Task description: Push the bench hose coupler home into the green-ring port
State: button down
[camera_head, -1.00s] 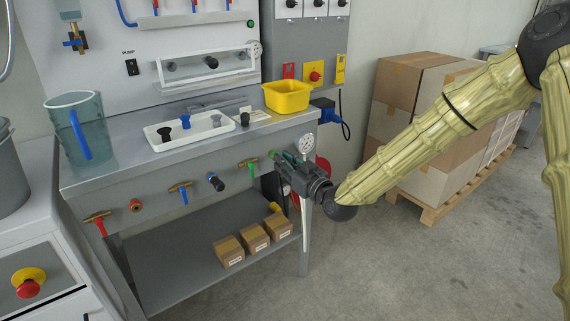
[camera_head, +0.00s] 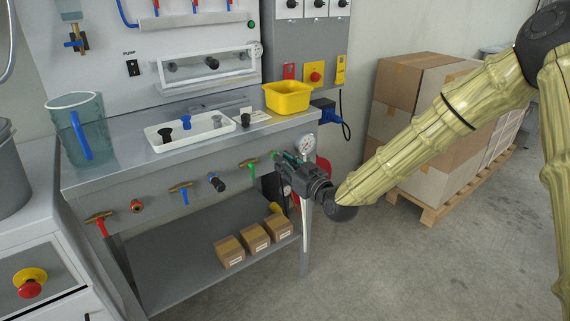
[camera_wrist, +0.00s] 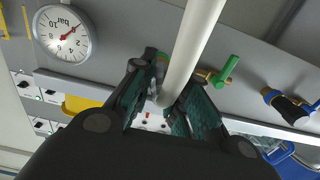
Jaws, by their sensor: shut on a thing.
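My gripper (camera_head: 281,161) is at the right end of the bench's front panel, with its fingertips close to the panel. In the wrist view its two teal-padded fingers (camera_wrist: 163,92) are closed around the end of a pale hose (camera_wrist: 196,38). The coupler at the hose end is mostly hidden between the fingers. A bit of green (camera_head: 275,154) shows at the panel just beyond the fingertips, where the green-ring port appears to be. The fingers cover most of it, so I cannot tell how deep the coupler sits.
A green-handled valve (camera_head: 249,163) is close left of my gripper; its handle shows in the wrist view (camera_wrist: 230,70). A pressure gauge (camera_head: 306,144) is just above right. A black plug in a blue-ring port (camera_head: 216,183) and a red-ring port (camera_head: 137,206) lie further left. Boxes (camera_head: 254,239) sit on the lower shelf.

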jog(key=shift+w+a, duration=0.3)
jog(key=shift+w, duration=0.1)
dwell(0.8)
jog(key=c, duration=1.3)
grip_release()
jog(key=shift+d, duration=0.1)
jog(key=shift+p+v, duration=0.55)
jog(key=shift+v, duration=3.45)
